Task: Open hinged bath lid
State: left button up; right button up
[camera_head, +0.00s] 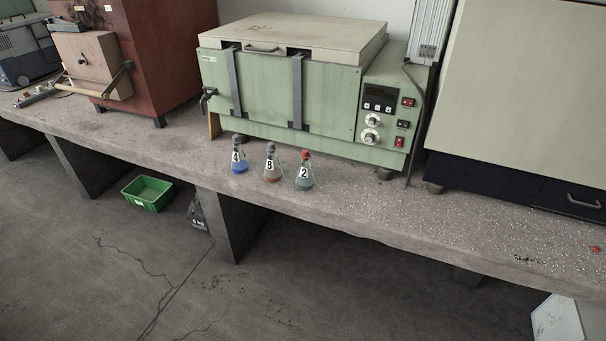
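A pale green water bath (270,88) stands on the concrete bench, with a control panel on its right side. Its beige hinged lid (310,35) lies flat and closed on top. A lid handle (262,49) shows at the front edge of the lid, left of its middle. Two grey vertical straps (297,90) run down the front of the bath. Neither of my grippers is in view.
Three stoppered flasks stand in front of the bath: blue (239,160), brown (271,165) and green (304,173). A red-brown cabinet (155,50) stands left, a large beige unit (525,90) right. A green crate (147,193) is on the floor. The front right bench is mostly clear.

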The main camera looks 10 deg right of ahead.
aim_at(343, 44)
jog(key=z, duration=0.45)
jog(key=i, duration=0.9)
jog(key=u, duration=0.55)
jog(key=i, duration=0.5)
jog(key=u, duration=0.6)
